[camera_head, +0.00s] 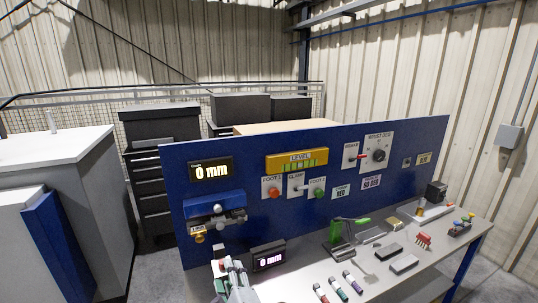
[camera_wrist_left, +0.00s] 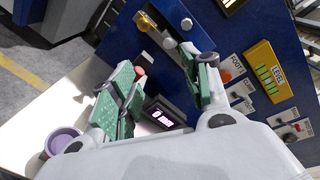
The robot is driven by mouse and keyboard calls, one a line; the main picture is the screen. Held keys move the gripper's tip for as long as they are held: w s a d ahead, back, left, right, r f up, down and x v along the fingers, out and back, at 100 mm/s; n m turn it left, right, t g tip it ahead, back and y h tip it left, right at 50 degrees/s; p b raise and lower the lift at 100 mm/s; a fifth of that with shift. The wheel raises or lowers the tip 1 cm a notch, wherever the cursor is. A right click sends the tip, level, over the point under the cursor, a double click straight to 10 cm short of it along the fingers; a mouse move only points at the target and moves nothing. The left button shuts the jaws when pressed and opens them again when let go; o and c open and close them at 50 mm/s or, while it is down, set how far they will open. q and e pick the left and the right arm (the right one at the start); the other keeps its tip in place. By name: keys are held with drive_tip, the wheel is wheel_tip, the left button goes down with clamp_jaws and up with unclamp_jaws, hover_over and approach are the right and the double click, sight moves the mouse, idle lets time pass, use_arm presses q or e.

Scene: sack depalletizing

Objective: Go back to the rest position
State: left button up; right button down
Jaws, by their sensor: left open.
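My left gripper (camera_head: 236,272) shows at the bottom of the head view, in front of the blue panel (camera_head: 240,240) and over the left end of the grey bench (camera_head: 300,285). In the left wrist view my left gripper (camera_wrist_left: 163,88) has its two green-padded fingers spread apart. Nothing is between them. Past the fingers are a small display (camera_wrist_left: 163,117) reading 0 mm and the blue panel. My right gripper is in neither view.
The panel carries a yellow level gauge (camera_head: 297,159), switches and a blue vise-like fixture (camera_head: 214,212). A green stand (camera_head: 338,238), markers (camera_head: 337,290) and grey blocks (camera_head: 404,264) sit on the bench. A white-topped cabinet (camera_head: 50,150) stands left.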

use_arm(q)
drive_tip(key=s+a+f+n+g+h, duration=0.2)
drive_tip(key=s+a+f+n+g, duration=0.3)
drive_tip(key=f, duration=0.3)
drive_tip(key=s+a+f+n+g+h, duration=0.2)
drive_tip(key=s+a+f+n+g, duration=0.2)
drive_tip(key=s+a+f+n, duration=0.3)
drive_tip(key=s+f+n+g+h, duration=0.2)
drive_tip(key=s+f+n+h, duration=0.1)
drive_tip(key=s+n, duration=0.3)
drive_tip(key=s+f+m+g+b, duration=0.1)
drive_tip(key=s+f, duration=0.1)
drive_tip(key=f, duration=1.6)
drive_tip(key=s+f+g+b, duration=0.1)
drive_tip(key=s+f, duration=0.1)
drive_tip(key=f, duration=1.6)
drive_tip(key=s+a+f+b, duration=0.1)
drive_tip(key=s+a+f, duration=0.1)
drive_tip(key=s+f, duration=0.8)
drive_tip(key=s+a+f+g+b, duration=0.1)
drive_tip(key=s+f, duration=0.9)
drive_tip(key=s, duration=0.1)
drive_tip(key=shift+s+a+f, duration=0.25)
drive_tip(key=shift+s+a, duration=0.15)
